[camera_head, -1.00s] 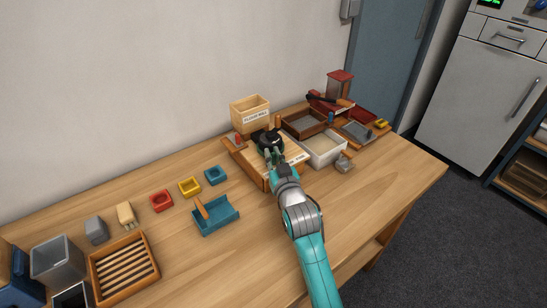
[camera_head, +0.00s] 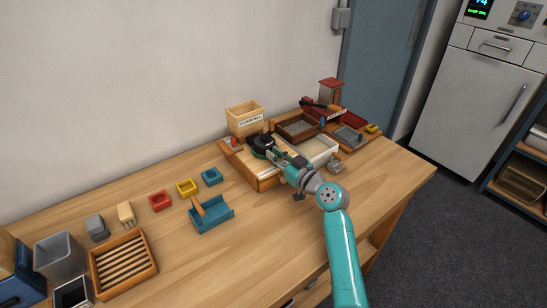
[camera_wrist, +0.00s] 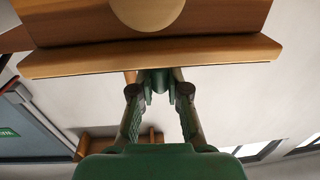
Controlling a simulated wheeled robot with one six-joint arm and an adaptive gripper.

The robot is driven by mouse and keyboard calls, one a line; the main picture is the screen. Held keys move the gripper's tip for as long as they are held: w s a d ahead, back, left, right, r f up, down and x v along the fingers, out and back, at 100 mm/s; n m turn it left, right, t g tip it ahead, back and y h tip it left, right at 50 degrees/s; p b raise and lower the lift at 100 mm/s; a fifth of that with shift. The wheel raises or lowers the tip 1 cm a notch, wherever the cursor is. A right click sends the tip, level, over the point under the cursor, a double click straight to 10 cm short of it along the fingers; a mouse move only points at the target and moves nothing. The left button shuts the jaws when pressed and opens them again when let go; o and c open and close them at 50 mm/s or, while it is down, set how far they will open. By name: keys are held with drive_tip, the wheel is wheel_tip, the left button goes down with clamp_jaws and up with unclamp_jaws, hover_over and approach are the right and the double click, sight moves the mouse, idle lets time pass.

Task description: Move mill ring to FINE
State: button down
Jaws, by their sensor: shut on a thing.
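The flour mill stands at the back of the table, with a wooden hopper (camera_head: 245,117) labelled FLOUR MILL and a wooden base (camera_head: 258,176). The black mill ring (camera_head: 261,143) sits on the base in front of the hopper. My gripper (camera_head: 277,155) reaches it from the right, low over the base, and is shut at the ring's right side. In the wrist view, my gripper (camera_wrist: 159,88) has its fingers close together under a wooden board edge. The part held between them is mostly hidden. The FINE mark cannot be read.
A white-lined tray (camera_head: 318,150) and a brown sieve box (camera_head: 298,127) stand right of the mill. A red-topped machine (camera_head: 331,90) is behind them. A blue holder (camera_head: 211,217) and a slatted wooden tray (camera_head: 123,263) lie left.

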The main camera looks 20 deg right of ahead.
drive_tip(key=d+n+g+y, duration=0.1)
drive_tip(key=y, duration=0.1)
drive_tip(key=d+n+g+y, duration=0.1)
drive_tip(key=y, duration=0.1)
drive_tip(key=shift+w+n, duration=0.35)
drive_tip(key=shift+n, duration=0.05)
drive_tip(key=shift+w+d+n+g+y, duration=0.2)
drive_tip(key=shift+d+n+g+y, duration=0.05)
drive_tip(key=shift+n+g+y, duration=0.5)
drive_tip(key=shift+w+d+n+g+y, duration=0.25)
drive_tip(key=shift+n+g+y, duration=0.4)
drive_tip(key=shift+g, duration=0.2)
drive_tip(key=shift+w+d+n+g+y, duration=0.25)
drive_tip(key=shift+n+g+y, duration=0.35)
drive_tip(key=shift+g+y, duration=0.15)
drive_tip(key=c, duration=1.1)
unclamp_jaws()
drive_tip(key=shift+c, duration=0.2)
drive_tip(key=v, duration=1.2)
drive_tip(key=shift+w+d, duration=0.1)
